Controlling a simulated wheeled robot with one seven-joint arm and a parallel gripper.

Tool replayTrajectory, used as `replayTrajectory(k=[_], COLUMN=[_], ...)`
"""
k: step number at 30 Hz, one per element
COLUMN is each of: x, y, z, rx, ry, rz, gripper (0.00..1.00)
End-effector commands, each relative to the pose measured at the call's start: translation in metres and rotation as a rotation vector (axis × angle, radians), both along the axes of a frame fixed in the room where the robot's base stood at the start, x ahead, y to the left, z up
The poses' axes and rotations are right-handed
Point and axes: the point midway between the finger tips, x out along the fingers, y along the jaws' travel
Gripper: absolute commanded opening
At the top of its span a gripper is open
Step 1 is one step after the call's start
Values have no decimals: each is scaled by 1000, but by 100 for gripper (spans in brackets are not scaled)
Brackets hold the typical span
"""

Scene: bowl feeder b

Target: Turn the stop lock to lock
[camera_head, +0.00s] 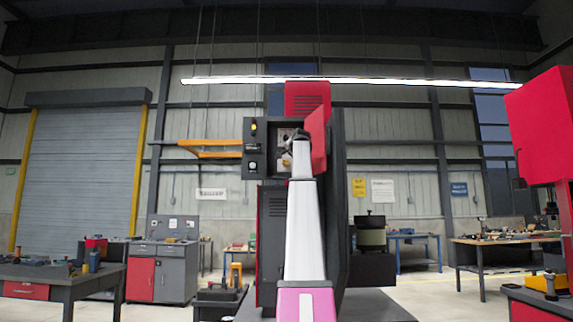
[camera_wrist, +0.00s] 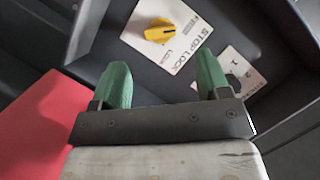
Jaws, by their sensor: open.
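The stop lock is a yellow knob (camera_wrist: 159,31) on a white plate (camera_wrist: 188,62) lettered "STOP LOCK", fixed to a dark panel at the top of the wrist view. The word "LOCK" is also printed beside the knob. My gripper (camera_wrist: 161,70) has two green fingers spread wide apart with nothing between them. The knob lies beyond the fingertips, roughly between them in the picture and apart from them. In the head view, my arm reaches up to the dark machine (camera_head: 274,222), and the fingers and the knob cannot be made out there.
Dark walls frame the panel. A red surface (camera_wrist: 40,125) is at the lower left. In the head view, a red door (camera_head: 318,138) stands beside the machine's opening.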

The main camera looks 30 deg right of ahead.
Motion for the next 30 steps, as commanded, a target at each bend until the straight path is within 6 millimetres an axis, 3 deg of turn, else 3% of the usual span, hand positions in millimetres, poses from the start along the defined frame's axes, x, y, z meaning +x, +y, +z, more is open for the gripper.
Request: replayTrajectory(k=[10, 22, 23, 27, 30], x=[57, 67, 67, 67, 67], y=[-16, -18, -18, -18, -18], z=[-16, -20, -20, -20, -20], rx=[0, -1, -1, -1, -1], ry=[1, 1, 1, 1, 1], rz=[0, 0, 0, 0, 0], gripper=[70, 70, 63, 20, 20])
